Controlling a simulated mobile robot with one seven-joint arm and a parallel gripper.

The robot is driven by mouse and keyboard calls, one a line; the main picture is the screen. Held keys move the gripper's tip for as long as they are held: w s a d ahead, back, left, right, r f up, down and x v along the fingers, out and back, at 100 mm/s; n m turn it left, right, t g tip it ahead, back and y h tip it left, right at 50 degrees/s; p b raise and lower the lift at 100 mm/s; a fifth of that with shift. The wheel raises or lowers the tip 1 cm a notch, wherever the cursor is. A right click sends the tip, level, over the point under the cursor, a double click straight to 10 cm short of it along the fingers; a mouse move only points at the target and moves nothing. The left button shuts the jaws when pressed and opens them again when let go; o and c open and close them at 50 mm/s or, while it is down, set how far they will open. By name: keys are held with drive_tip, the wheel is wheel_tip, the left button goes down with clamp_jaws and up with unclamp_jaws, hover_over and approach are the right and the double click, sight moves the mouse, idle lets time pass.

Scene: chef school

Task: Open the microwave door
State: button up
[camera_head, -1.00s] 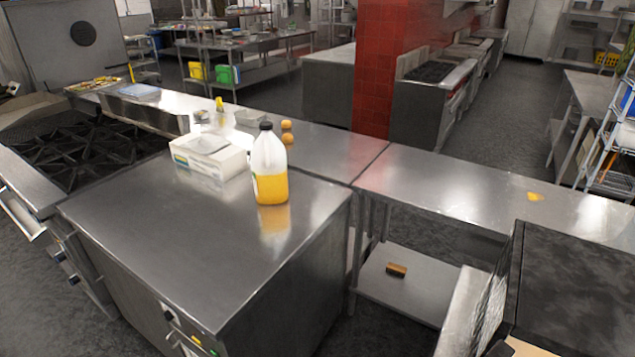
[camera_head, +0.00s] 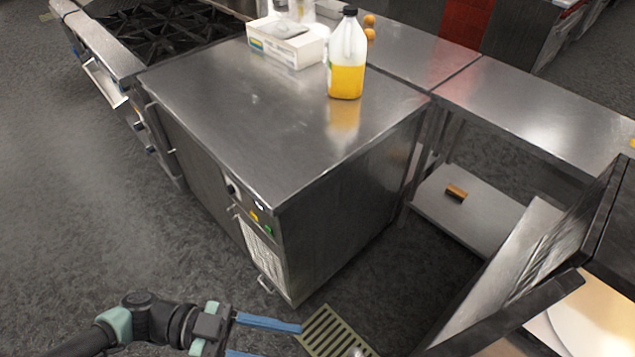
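The microwave (camera_head: 617,242) is at the right edge, dark and partly cut off by the frame. Its door (camera_head: 492,281), a silver panel with a dark edge, appears to stand open, angled out to the left of the body. The lit beige inside and part of a white round plate (camera_head: 590,322) show. My gripper (camera_head: 290,343) is at the bottom, left of the door and apart from it. Its two blue fingers point right and are spread, with nothing seen between them. The lower finger is partly cut off.
A steel counter unit (camera_head: 230,120) with a juice bottle (camera_head: 346,75) and a white box (camera_head: 285,45) stands behind my gripper. A steel table (camera_head: 540,105) with a low shelf holding a brush (camera_head: 456,193) is behind the door. A floor grate (camera_head: 335,333) lies beside my fingers. Open floor is at left.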

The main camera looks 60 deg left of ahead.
drive_tip(key=shift+v, duration=1.2)
